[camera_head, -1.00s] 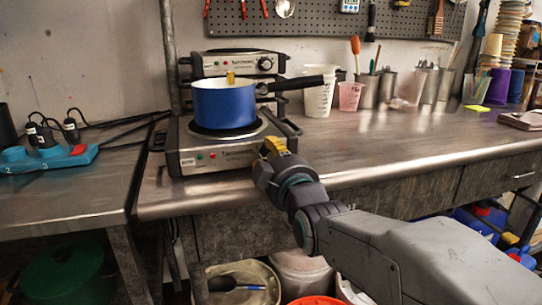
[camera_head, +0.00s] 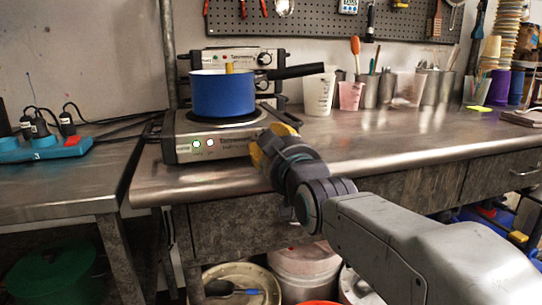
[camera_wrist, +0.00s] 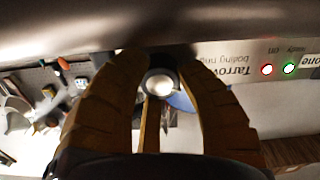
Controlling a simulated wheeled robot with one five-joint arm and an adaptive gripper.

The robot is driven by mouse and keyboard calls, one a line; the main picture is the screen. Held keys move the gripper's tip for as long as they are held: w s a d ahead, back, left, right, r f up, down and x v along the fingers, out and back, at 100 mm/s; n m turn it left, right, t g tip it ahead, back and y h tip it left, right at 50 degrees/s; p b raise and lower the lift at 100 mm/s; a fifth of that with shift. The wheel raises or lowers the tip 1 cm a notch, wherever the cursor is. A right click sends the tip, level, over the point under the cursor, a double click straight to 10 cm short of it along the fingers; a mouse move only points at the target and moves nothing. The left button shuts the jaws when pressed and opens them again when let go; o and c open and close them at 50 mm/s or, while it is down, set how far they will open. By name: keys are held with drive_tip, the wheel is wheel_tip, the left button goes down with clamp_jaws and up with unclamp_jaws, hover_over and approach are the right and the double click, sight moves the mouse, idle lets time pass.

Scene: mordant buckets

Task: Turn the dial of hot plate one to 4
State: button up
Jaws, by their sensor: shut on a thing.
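The front hot plate (camera_head: 222,146) is a steel box with a lit panel and a blue pot (camera_head: 222,95) on its ring. In the wrist view its panel (camera_wrist: 225,62) appears upside down and carries a "one" label. My gripper (camera_head: 268,148) is at the panel's right end, covering the dial in the head view. In the wrist view my yellow fingers (camera_wrist: 163,62) are shut on the dial (camera_wrist: 160,85), whose pale round face shows between them. The dial's pointer and numbers cannot be read. A red lamp (camera_wrist: 267,69) and a green lamp (camera_wrist: 289,68) glow.
A second hot plate (camera_head: 238,58) stands behind, its dial (camera_head: 264,59) in view. The pot's black handle (camera_head: 297,72) reaches right above the bench (camera_head: 400,145). Cups and beakers (camera_head: 370,92) stand farther right. A blue power strip (camera_head: 45,148) lies left.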

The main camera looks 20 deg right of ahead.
drive_tip(key=shift+r, duration=0.25)
drive_tip(key=o, duration=0.8)
drive_tip(key=shift+a, duration=0.1)
drive_tip(key=shift+c, duration=0.2)
drive_tip(key=o, duration=0.4)
drive_tip(key=shift+f, duration=0.15)
drive_tip(key=shift+o, duration=0.2)
drive_tip(key=p, duration=0.2)
drive_tip(key=shift+w+r+n+p, duration=0.1)
drive_tip(key=shift+r+n+p, duration=0.1)
drive_tip(key=shift+n+p, duration=0.15)
